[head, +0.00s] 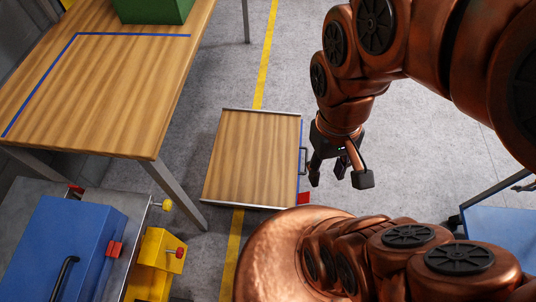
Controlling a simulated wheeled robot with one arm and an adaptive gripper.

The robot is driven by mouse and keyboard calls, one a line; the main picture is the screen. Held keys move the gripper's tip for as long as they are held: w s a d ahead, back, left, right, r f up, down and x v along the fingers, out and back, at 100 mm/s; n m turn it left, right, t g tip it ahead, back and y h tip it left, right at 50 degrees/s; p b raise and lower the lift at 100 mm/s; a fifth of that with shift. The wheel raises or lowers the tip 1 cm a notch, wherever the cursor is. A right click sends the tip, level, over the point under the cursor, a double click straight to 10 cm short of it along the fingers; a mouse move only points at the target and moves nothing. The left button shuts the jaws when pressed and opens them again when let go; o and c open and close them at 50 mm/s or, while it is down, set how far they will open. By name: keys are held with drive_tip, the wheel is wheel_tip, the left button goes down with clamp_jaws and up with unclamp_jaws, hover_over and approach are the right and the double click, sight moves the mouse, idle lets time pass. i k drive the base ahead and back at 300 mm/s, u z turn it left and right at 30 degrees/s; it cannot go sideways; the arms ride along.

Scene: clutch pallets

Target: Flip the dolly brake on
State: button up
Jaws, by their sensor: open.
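A low dolly (250,160) with a wooden top and metal edge strips stands on the floor in the middle of the head view. A dark handle (304,161) sticks out of its right side. A small red tab (304,198), which looks like the brake, shows at its lower right corner; whether it is up or down cannot be told. My gripper (339,180) points down to the right of the dolly, open and empty. Its fingers appear apart from the handle and the red tab.
A wooden table (110,110) with blue tape and a green box (153,8) stands at upper left. A blue case (60,250) and a yellow block (155,262) with a red knob are at lower left. A blue cart (505,222) is at right. Grey floor right of my gripper is clear.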

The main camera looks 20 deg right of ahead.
sight(304, 197)
drive_tip(key=u, duration=2.3)
drive_tip(key=k, duration=1.05)
drive_tip(key=z, duration=2)
